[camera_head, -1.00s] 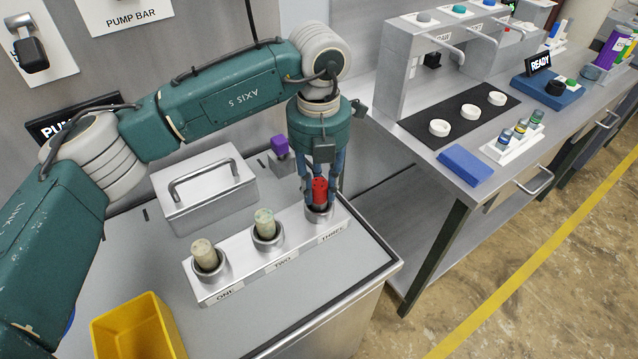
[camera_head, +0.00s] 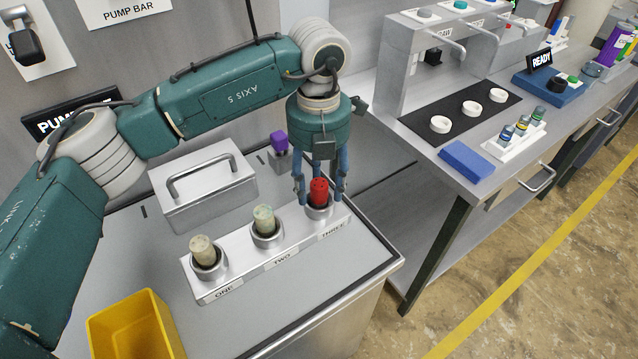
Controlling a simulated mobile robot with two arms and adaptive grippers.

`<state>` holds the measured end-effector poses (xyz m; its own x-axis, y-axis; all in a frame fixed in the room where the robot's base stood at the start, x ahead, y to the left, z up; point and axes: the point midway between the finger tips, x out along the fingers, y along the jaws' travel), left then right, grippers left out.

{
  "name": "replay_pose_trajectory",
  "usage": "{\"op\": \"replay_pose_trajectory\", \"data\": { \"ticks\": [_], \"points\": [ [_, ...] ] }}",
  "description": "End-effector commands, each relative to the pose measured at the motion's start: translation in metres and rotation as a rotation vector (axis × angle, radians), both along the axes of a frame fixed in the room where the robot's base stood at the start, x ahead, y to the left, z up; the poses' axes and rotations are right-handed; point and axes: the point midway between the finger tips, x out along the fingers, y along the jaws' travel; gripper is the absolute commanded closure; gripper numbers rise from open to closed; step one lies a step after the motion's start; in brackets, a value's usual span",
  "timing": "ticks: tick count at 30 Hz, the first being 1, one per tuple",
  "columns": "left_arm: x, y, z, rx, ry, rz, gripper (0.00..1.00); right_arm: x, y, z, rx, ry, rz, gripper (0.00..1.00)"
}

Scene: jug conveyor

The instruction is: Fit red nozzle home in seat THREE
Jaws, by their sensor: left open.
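The red nozzle (camera_head: 319,191) stands upright in seat THREE (camera_head: 318,212), the right-hand seat of the metal seat block (camera_head: 243,269). My left gripper (camera_head: 321,194) comes down from above with its blue fingers spread around the nozzle, open and apart from it. Whether the nozzle is fully down cannot be told from this view. Seats ONE (camera_head: 208,268) and TWO (camera_head: 267,238) each hold a pale, worn nozzle. My right gripper is not in view.
A metal box with a handle (camera_head: 205,190) and a purple-topped piece (camera_head: 280,143) stand behind the block. A yellow bin (camera_head: 130,330) is at the front left. A second bench (camera_head: 450,185) with a blue block (camera_head: 466,162) stands to the right.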

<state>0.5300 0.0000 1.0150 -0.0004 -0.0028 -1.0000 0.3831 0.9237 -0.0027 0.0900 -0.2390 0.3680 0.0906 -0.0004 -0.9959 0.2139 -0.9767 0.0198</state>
Motion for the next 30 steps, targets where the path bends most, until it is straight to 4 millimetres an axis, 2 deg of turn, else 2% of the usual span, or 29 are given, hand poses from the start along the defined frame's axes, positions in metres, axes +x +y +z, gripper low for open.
{"op": "replay_pose_trajectory", "data": {
  "ticks": [9, 15, 21, 30],
  "points": [
    [0.001, 0.000, 0.064, -0.001, -0.006, 0.001, 0.51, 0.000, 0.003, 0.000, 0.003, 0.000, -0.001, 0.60],
    [0.000, 0.000, 0.099, -0.001, -0.004, 0.000, 0.51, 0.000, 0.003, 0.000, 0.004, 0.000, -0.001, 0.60],
    [0.000, 0.000, 0.114, 0.000, -0.001, 0.000, 0.51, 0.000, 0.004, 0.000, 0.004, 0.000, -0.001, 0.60],
    [0.000, 0.000, 0.115, 0.000, -0.001, 0.000, 0.51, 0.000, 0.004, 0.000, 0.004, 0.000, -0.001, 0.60]
  ]
}}
